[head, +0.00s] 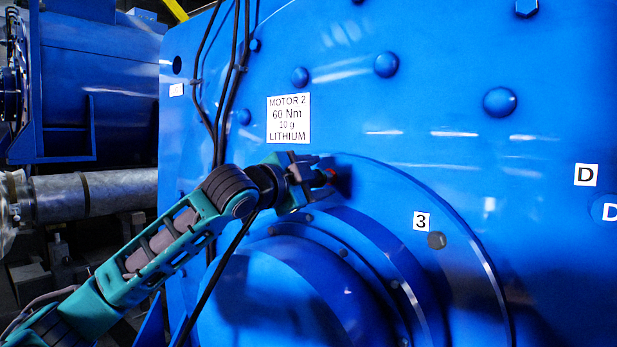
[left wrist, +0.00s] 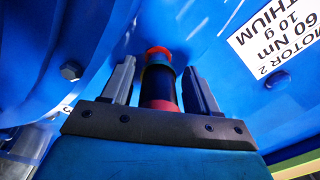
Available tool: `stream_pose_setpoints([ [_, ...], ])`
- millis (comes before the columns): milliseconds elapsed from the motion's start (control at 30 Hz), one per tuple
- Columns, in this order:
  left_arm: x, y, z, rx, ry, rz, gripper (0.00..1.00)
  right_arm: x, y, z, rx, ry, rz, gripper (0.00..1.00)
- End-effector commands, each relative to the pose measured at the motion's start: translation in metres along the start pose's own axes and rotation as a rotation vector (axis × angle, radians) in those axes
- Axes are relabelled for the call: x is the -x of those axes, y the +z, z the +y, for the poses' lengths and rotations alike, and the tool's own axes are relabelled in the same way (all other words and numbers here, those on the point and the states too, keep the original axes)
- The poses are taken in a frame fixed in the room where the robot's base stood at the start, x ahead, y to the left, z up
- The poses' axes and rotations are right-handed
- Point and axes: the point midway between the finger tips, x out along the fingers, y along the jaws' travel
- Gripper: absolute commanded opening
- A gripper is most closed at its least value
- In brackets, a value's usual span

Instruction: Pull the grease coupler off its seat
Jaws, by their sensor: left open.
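The grease coupler (left wrist: 159,84) shows in the left wrist view as a dark cylinder with a red tip, a teal band and a red band. In the head view only a small red part of the coupler (head: 330,173) shows, by the blue motor face. My left gripper (head: 314,178) is at the motor face, below the label. In the left wrist view my left gripper (left wrist: 158,75) is open, with one finger on each side of the coupler and gaps between. The seat is not clearly visible. My right gripper is not in view.
The blue motor (head: 420,110) fills most of the head view, with bolt heads and a round raised flange. A white label (head: 288,119) reads MOTOR 2, 60 Nm, 10 g, LITHIUM. Black cables (head: 225,85) hang left of it. A plug (head: 437,240) sits by tag 3.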

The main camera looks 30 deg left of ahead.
Motion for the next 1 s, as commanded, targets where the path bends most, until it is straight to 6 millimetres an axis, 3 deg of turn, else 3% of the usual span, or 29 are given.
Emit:
stream_pose_setpoints([
  [400,-0.0028,0.0017,0.0076,0.004,0.012,-0.003,0.58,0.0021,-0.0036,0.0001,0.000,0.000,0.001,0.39],
  [1000,-0.0029,0.0020,0.0079,0.005,0.013,-0.004,0.01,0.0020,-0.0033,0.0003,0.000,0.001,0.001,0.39],
])
